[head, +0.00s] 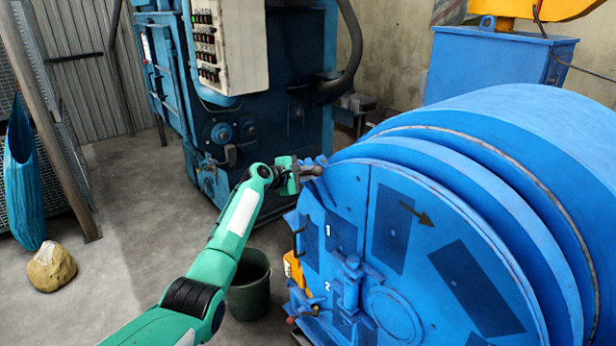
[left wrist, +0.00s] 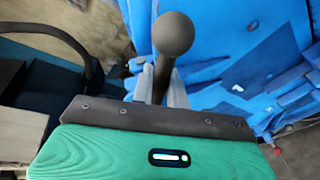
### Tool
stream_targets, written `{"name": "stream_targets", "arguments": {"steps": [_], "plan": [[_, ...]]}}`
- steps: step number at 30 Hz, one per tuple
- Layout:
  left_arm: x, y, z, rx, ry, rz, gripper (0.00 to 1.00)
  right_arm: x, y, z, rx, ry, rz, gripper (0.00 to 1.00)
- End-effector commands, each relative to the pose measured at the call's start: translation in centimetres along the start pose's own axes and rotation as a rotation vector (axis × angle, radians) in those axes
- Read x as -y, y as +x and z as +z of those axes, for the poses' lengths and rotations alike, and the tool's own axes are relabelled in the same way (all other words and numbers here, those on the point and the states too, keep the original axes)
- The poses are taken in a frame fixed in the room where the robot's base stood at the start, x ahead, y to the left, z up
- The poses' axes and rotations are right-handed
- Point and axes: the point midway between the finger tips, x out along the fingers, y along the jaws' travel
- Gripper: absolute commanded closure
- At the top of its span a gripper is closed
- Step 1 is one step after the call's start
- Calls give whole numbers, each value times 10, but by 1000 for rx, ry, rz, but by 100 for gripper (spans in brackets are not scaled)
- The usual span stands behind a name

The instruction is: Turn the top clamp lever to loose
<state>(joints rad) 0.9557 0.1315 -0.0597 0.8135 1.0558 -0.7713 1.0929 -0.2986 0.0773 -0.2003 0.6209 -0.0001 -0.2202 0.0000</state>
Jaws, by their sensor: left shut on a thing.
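The top clamp lever (left wrist: 174,38) is a dark grey bar with a ball knob, in the middle of the left wrist view. In the head view the lever (head: 311,170) shows small at the upper left edge of the blue drum (head: 345,200). My left gripper (left wrist: 160,82) is shut on the lever, with its fingers on both sides of the bar below the knob. In the head view my left gripper (head: 296,172) reaches the drum's rim from the left. The lever's pivot is hidden. My right gripper is not in view.
A dark bucket (head: 250,285) stands on the floor beside the drum. A blue machine with a control panel (head: 228,45) stands behind. A lower clamp with a small lever (head: 305,312) is on the drum's lower left.

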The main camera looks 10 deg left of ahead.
Motion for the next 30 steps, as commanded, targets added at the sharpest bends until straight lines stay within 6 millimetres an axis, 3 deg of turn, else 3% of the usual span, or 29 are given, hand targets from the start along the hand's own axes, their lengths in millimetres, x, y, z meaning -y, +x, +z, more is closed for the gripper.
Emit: {"name": "stream_targets", "arguments": {"steps": [9,27,28,30], "plan": [[-15,-3,-1,27,-136,-25,100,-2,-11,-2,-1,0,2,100],[-17,-4,-3,32,-170,-33,100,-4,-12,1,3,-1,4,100],[-17,-4,-3,32,-170,-33,81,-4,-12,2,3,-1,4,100],[-17,-4,-3,32,-170,-33,67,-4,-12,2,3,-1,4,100]]}}
